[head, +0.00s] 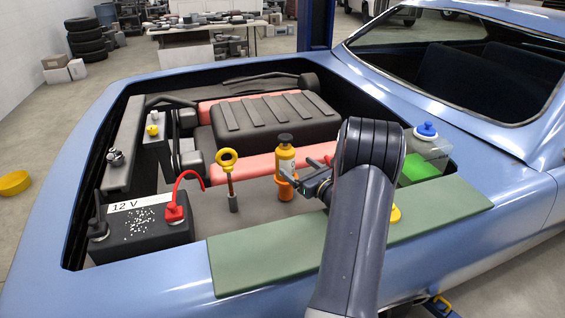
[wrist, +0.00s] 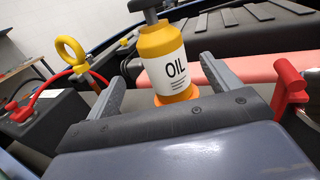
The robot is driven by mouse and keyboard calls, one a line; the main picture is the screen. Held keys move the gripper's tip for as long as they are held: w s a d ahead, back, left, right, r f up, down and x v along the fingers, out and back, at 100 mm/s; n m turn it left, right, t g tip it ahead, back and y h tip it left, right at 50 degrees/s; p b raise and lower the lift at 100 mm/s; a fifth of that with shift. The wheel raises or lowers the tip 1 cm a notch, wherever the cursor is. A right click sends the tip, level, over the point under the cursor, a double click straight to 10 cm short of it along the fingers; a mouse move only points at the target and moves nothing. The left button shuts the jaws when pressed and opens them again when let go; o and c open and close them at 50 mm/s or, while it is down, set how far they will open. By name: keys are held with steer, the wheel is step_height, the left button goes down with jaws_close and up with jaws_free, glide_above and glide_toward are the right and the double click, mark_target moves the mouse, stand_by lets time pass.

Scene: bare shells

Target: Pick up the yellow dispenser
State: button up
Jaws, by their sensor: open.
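The yellow dispenser (head: 286,157) is an oil bottle with a dark cap. It stands upright on an orange base (head: 284,188) in the engine bay. In the wrist view the dispenser (wrist: 165,62) shows its white OIL label and fills the upper middle. My gripper (head: 302,177) is open beside it, to the right in the head view. In the wrist view its two grey fingers (wrist: 156,85) point forward with the dispenser's lower part in the gap between them. I cannot tell whether either finger touches it.
A yellow ring-handled dipstick (head: 228,160) stands left of the dispenser. Beyond it are a black 12 V battery (head: 143,226) and a red cable clamp (head: 174,213). A red lever (wrist: 288,82) is close on the right in the wrist view. A green mat (head: 265,257) covers the near fender.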

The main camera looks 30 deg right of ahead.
mark_target(285, 156)
steer(key=w+p, duration=0.2)
steer(key=w, duration=0.6)
steer(key=shift+f, duration=0.1)
steer(key=shift+c, duration=0.5)
steer(key=c, duration=1.4)
